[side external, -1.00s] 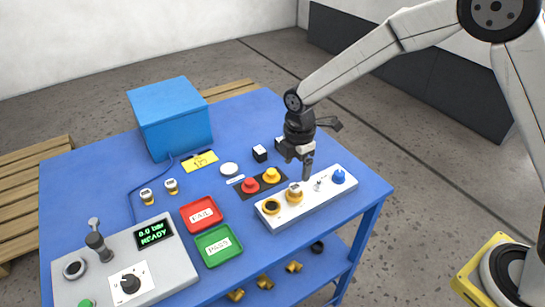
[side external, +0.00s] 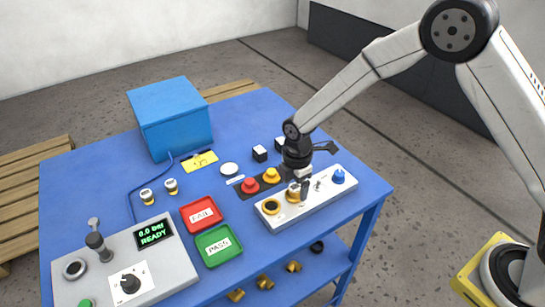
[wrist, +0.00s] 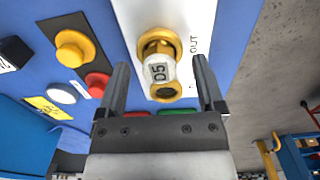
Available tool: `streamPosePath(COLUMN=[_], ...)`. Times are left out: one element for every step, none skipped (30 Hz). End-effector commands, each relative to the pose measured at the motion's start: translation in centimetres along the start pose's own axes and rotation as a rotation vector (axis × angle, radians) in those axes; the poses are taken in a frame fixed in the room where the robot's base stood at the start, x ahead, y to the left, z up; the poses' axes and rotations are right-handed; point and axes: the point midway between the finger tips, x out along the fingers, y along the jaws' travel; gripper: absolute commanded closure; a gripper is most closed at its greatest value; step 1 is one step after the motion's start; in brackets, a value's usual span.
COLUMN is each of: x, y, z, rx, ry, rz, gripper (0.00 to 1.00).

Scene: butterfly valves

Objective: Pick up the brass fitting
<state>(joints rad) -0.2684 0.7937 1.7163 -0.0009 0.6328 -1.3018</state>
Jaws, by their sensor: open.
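The brass fitting (side external: 292,194) stands on the white panel (side external: 330,197) on the blue table, partly hidden by my gripper in the side view. In the wrist view the brass fitting (wrist: 158,45) has a white band marked "D5" and lies between the two fingers. My gripper (side external: 304,187) is pointing down at the panel, low over the fitting. Its dark fingers show in the wrist view (wrist: 161,68), spread wide on either side of the fitting with a gap on each side. Contact with the panel cannot be told.
On the same panel are a brass ring seat (side external: 271,207), a small silver part (side external: 318,185) and a blue knob (side external: 338,177). Red (side external: 249,185) and yellow (side external: 271,175) buttons sit just behind. Red (side external: 202,215) and green (side external: 218,246) trays lie to the left.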

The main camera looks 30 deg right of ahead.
Motion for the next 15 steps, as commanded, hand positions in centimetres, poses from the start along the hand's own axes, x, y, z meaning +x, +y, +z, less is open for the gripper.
streamPosePath(x=[0.39, 0.54, 0.71, 0.79, 0.84, 0.87, 0.87, 0.86, 0.85, 0.84, 0.84, 0.83, 0.83, 0.83, 0.82], y=[0.02, 0.03, 0.03, 0.03, 0.03, 0.04, 0.04, 0.04, 0.04, 0.04, 0.04, 0.04, 0.04, 0.04, 0.04], z=[0.00, -0.01, -0.01, -0.01, -0.01, -0.01, -0.01, -0.01, -0.01, -0.01, -0.01, -0.01, -0.01, -0.01, -0.01], rx=[0.000, 0.000, 0.000, 0.000, 0.000, 0.000, 0.000, 0.000, 0.000, 0.000, 0.000, 0.000, 0.000, 0.000, 0.000], ry=[0.000, 0.000, 0.000, 0.000, 0.000, 0.000, 0.000, 0.000, 0.000, 0.000, 0.000, 0.000, 0.000, 0.000, 0.000], rz=[0.001, 0.001, 0.001, 0.001, 0.002, 0.002, 0.002, 0.002, 0.002, 0.002, 0.002, 0.002, 0.002, 0.002, 0.002], gripper=[0.13, 0.13, 0.13, 0.13, 0.13, 0.13, 0.13, 0.13, 0.13, 0.13, 0.13, 0.13, 0.13, 0.13, 0.13])
